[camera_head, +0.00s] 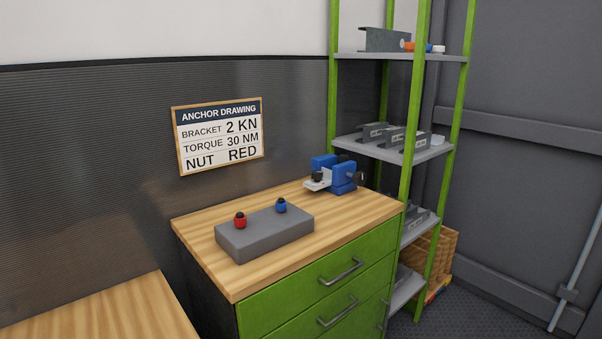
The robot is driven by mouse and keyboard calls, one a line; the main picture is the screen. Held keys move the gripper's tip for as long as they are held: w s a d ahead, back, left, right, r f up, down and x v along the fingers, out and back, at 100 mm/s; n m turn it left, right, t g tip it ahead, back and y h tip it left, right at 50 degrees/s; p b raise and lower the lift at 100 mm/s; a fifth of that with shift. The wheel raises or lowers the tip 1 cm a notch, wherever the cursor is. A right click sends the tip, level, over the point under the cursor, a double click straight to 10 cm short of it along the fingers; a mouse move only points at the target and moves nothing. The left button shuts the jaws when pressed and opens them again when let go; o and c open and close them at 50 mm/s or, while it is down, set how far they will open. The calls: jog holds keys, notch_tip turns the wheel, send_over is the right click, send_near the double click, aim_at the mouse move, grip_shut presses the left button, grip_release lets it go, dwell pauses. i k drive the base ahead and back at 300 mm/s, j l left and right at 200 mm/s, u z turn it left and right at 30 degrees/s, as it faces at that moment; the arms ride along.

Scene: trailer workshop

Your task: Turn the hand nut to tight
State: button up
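A blue vise (340,172) stands at the back right of a wooden bench top (212,243). A light metal bracket (318,184) is at its jaws, with a small dark knob (316,177) on it that may be the hand nut; it is too small to tell how tight it sits. A grey block (264,237) on the bench carries a red nut (240,220) and a blue nut (281,205). A wall sign (219,135) reads "Anchor drawing, bracket 2 kN, torque 30 Nm, nut red". My gripper is not in view.
The bench has green drawers (318,283) with protruding handles. A lower wooden surface (103,312) lies front left. Dark floor shows at lower right.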

aim_at(316, 174)
jog(key=i+l+u, duration=0.15)
jog(key=l+u, duration=0.15)
jog(key=u, duration=0.15)
jog(key=i+l+u, duration=0.1)
jog(key=l+u, duration=0.25)
jog(key=u, duration=0.15)
jog(key=l+u, duration=0.35)
jog(key=l, duration=1.9)
jog(key=i+l+u, duration=0.1)
jog(key=l, duration=1)
jog(key=i, duration=1)
